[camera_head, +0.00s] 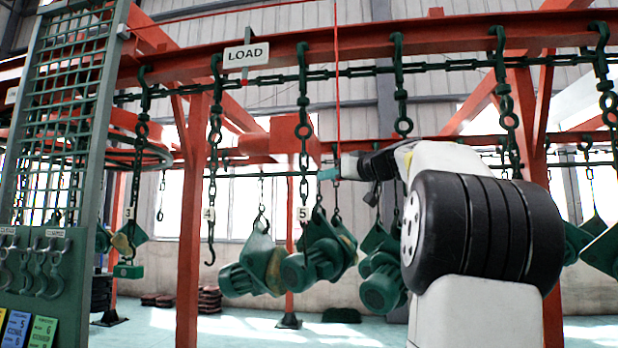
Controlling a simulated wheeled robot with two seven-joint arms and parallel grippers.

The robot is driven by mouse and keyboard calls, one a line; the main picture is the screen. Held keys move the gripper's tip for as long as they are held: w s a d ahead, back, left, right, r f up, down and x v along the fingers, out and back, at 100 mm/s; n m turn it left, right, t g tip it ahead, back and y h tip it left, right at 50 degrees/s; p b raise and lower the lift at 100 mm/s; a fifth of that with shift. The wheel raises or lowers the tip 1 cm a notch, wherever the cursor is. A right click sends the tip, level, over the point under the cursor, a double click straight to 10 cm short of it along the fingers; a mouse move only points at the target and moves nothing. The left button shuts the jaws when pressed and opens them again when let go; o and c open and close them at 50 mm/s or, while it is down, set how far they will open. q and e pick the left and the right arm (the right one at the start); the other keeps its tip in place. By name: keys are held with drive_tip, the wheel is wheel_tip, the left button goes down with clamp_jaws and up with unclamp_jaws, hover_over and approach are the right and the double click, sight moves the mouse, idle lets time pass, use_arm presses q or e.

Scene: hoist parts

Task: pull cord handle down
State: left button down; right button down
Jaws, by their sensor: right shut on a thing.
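The thin red pull cord (337,90) hangs straight down from the top of the picture, in front of the red overhead beam. My right arm comes in from the right, and its gripper (334,167) is at the cord's lower end. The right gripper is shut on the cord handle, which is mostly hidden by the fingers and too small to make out. My left gripper is out of view.
A LOAD sign (246,55) hangs on the red beam (190,62). Chains with hooks hang along it, several carrying green hoist parts (321,255). A green mesh panel (68,110) stands at the left. A red post (193,230) stands left of centre.

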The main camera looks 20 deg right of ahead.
drive_tip(key=shift+f, duration=2.3)
drive_tip(key=c, duration=1.1)
unclamp_jaws()
drive_tip(key=shift+o, duration=0.2)
drive_tip(key=shift+s, duration=0.1)
drive_tip(key=v, duration=0.7)
drive_tip(key=shift+s, duration=0.35)
